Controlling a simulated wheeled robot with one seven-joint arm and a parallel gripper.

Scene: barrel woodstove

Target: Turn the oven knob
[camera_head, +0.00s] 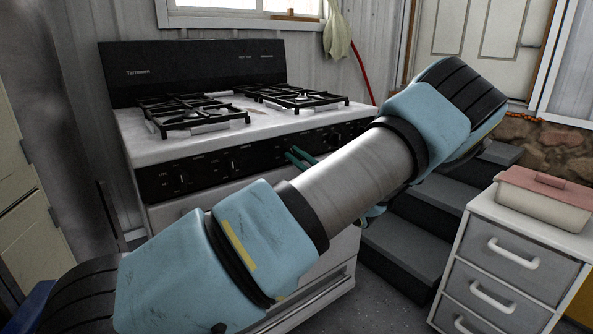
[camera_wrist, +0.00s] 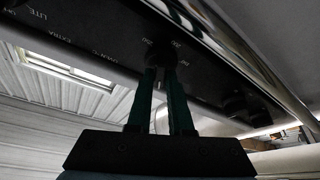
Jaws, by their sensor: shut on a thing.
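The stove (camera_head: 215,125) stands against the back wall, with a black control panel (camera_head: 190,172) along its front edge. My gripper (camera_head: 300,158) is at this panel, its green fingertips against it near the middle. In the wrist view my gripper (camera_wrist: 162,76) has its two fingers close around a dark round oven knob (camera_wrist: 161,53), which sits between the tips. Markings on the panel surround this knob. The knob is hidden in the head view, and its exact turn angle cannot be told. My arm covers much of the oven front.
Burner grates (camera_head: 190,114) lie on the stove top. Other knobs (camera_wrist: 240,103) sit along the panel. Dark steps (camera_head: 405,249) and a white drawer cabinet (camera_head: 500,262) with a lidded box (camera_head: 545,200) stand at the right. A tall cabinet (camera_head: 30,235) is at the left.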

